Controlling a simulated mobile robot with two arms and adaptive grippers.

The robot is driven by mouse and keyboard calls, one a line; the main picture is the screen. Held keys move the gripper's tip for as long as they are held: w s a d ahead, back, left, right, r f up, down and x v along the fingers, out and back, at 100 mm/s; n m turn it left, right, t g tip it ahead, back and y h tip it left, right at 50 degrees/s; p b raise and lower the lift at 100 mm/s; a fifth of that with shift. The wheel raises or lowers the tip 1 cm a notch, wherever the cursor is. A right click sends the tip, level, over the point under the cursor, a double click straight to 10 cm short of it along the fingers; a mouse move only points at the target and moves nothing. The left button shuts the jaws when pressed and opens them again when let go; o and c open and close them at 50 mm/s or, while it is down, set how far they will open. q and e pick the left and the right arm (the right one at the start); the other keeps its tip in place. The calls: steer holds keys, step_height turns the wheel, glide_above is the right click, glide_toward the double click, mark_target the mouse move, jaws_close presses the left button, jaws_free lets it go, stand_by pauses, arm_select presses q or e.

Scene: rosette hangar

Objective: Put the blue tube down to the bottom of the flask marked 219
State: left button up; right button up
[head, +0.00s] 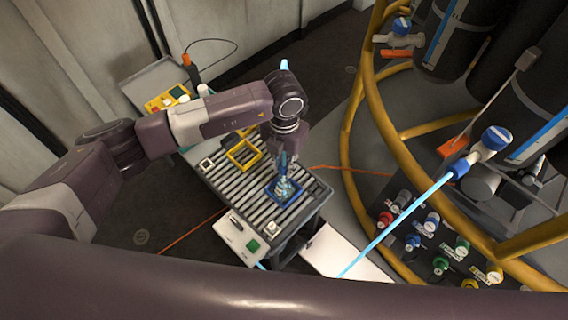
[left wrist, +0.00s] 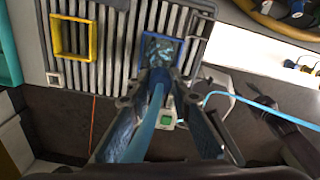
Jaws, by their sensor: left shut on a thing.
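My left gripper (head: 283,160) points down over the slatted table and also shows in the left wrist view (left wrist: 160,84). It is shut on the light blue tube (left wrist: 147,122), which runs between its fingers. A clear, bluish flask (head: 284,189) stands below the fingertips inside a blue square frame (head: 271,194). The flask also shows just beyond the fingertips in the left wrist view (left wrist: 159,48). I cannot read a number on it. The fingers hide the tube's end, so I cannot tell whether it is inside the flask.
An empty yellow frame (head: 231,157) lies on the slatted table (head: 222,182). A light blue hose (head: 395,228) hangs from a valve at right. Yellow rails (head: 345,150) and dark tanks (head: 452,40) stand right.

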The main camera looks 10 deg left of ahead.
arm_select(q)
steer(key=shift+f, duration=0.15)
steer(key=shift+f+b, duration=0.2)
steer(key=shift+b, duration=0.2)
steer(key=o, duration=1)
steer(key=shift+c, duration=0.2)
steer(key=shift+o, duration=0.3)
steer(key=o, duration=0.5)
steer(key=shift+r, duration=0.1)
steer(key=shift+r+p, duration=1.75)
steer(key=shift+r, duration=1.2)
